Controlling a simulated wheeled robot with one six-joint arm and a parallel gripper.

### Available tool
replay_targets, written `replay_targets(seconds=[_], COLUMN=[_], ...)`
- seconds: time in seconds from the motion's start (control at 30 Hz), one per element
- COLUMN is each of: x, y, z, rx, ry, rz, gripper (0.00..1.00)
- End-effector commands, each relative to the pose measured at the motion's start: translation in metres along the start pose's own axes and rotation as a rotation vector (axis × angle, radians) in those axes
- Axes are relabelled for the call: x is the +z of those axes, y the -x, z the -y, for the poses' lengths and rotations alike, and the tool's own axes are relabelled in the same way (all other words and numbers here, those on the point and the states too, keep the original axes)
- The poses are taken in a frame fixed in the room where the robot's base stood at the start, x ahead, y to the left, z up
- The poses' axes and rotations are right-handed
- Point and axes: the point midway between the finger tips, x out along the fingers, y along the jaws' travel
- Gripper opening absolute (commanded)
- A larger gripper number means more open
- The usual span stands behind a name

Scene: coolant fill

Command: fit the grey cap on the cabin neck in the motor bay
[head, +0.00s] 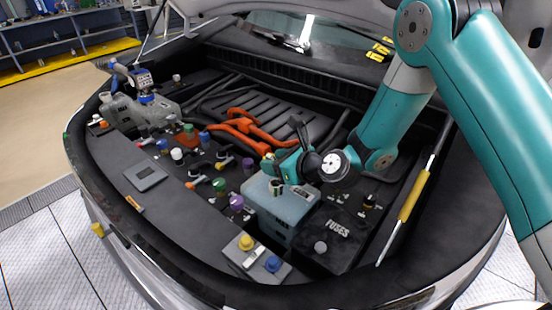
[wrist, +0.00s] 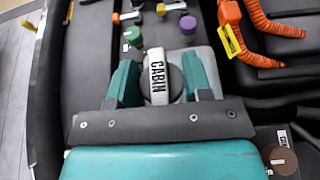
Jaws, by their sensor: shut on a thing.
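In the wrist view my gripper (wrist: 164,82) has its two teal fingers closed on the sides of a round dark grey cap (wrist: 177,80). A pale bar reading CABIN lies across the cap's near face. In the head view my gripper (head: 285,172) is low over the pale blue-grey tank (head: 268,216) in the motor bay. The cap is mostly hidden there by the fingers. The tank's top also shows past the fingers in the wrist view (wrist: 208,60). The cabin neck is hidden under the cap and gripper, so I cannot tell whether the cap touches it or is seated.
A black box marked FUSES (head: 338,229) stands right of the tank, with a grey knob (head: 320,247) at its front. Green and purple caps (head: 237,202) stand close on the left. Orange cables (head: 250,124) lie behind. A yellow strut (head: 414,195) rises at the right.

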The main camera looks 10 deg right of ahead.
Motion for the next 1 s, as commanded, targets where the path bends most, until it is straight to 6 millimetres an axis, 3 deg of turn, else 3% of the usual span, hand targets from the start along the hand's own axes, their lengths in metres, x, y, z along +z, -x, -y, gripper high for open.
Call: replay_targets(seconds=[0.1, 0.3, 1.0], x=[-0.015, -0.026, -0.026], y=[-0.006, -0.011, -0.011], z=[0.0, 0.0, 0.0], rx=[0.001, 0.001, 0.0], ry=[0.0, -0.001, 0.0], rz=[0.0, 0.001, 0.001], gripper=[0.19, 0.19, 0.19])
